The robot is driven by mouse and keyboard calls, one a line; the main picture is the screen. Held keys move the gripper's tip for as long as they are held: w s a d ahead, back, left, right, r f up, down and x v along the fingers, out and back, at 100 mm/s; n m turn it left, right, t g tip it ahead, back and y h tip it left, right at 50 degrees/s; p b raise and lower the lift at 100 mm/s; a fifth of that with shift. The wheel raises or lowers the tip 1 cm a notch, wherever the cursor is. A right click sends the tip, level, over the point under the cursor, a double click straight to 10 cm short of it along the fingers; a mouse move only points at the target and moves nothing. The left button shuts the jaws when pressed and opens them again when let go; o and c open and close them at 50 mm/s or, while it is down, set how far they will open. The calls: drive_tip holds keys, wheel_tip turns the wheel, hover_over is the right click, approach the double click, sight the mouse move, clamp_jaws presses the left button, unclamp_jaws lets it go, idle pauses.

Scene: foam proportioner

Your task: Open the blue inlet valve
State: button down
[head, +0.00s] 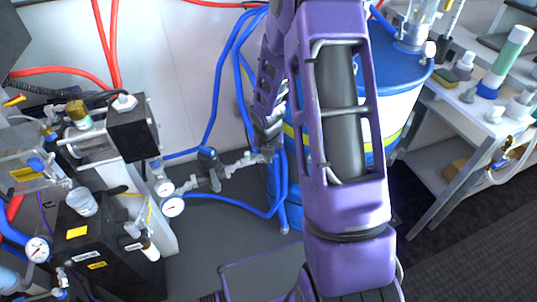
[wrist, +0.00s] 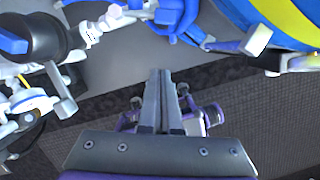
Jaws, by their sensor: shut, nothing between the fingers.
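My gripper (wrist: 160,74) points up from the bottom of the wrist view, its two grey fingers together with nothing between them. In the head view my purple arm hides much of the centre, and the wrist end (head: 268,130) is partly covered near the pipe run. A grey pipe fitting with a valve-like body (head: 210,168) lies between the gauges and the blue hoses. A blue part (wrist: 178,18) shows beyond the fingertips in the wrist view, apart from them. Another blue handle-like part (wrist: 12,40) is at upper left. I cannot tell which is the inlet valve.
A blue drum (head: 405,70) with a yellow band stands behind my arm. Blue hoses (head: 215,95) loop beside it. Two gauges (head: 173,206) and a black tank (head: 105,245) are at left. A cluttered bench (head: 450,100) is at right.

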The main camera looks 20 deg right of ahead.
sight(259, 155)
drive_tip(key=w+d+f+b, duration=0.1)
drive_tip(key=w+d+f, duration=0.1)
drive_tip(key=w+f, duration=0.3)
drive_tip(key=shift+f, duration=0.65)
drive_tip(key=shift+w+d, duration=0.1)
drive_tip(key=shift+w+d+r+p, duration=0.15)
drive_tip(key=shift+w+d+p, duration=0.65)
drive_tip(key=shift+w, duration=0.25)
drive_tip(key=shift+w+d, duration=0.15)
drive_tip(key=shift+w, duration=0.25)
